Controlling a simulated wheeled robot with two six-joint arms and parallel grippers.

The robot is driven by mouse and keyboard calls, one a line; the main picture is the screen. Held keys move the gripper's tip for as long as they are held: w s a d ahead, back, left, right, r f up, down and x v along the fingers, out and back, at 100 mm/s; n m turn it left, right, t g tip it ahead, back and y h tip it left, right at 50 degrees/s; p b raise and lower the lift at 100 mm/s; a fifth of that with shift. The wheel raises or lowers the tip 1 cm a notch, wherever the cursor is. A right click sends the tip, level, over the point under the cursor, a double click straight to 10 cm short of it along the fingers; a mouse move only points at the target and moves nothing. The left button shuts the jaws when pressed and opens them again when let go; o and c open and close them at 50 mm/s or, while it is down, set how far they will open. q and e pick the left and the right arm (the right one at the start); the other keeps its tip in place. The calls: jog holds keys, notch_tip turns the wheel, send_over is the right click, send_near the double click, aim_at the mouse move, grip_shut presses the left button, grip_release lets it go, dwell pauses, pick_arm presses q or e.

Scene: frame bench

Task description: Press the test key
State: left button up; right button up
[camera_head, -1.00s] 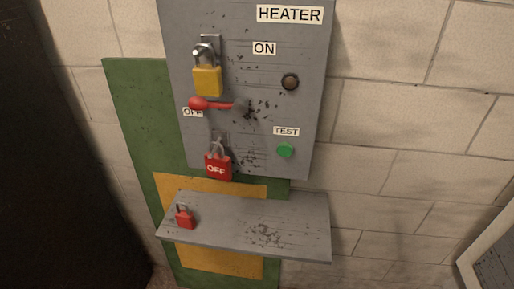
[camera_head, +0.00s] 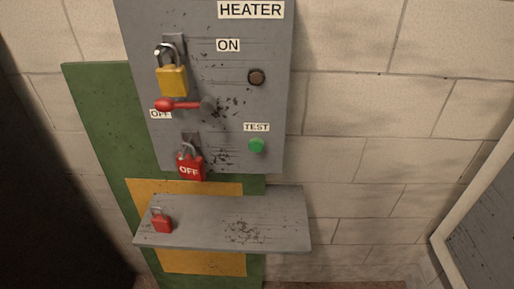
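The test key is a round green button (camera_head: 257,146) on the lower right of the grey HEATER panel (camera_head: 275,115), under a TEST label (camera_head: 257,127). A red-knobbed lever (camera_head: 180,105) points left to the OFF label. A dark round lamp or button (camera_head: 256,77) sits above the green one. A yellow padlock (camera_head: 172,80) hangs at the upper left of the panel. A red padlock marked OFF (camera_head: 190,168) hangs at its lower left edge. Neither of my grippers shows in the head view.
A grey shelf (camera_head: 270,220) juts out below the panel, with a small red padlock (camera_head: 162,221) at its left. A green and yellow board (camera_head: 95,110) stands behind. A light-framed dark panel (camera_head: 490,220) is at the right. The space before the panel looks clear.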

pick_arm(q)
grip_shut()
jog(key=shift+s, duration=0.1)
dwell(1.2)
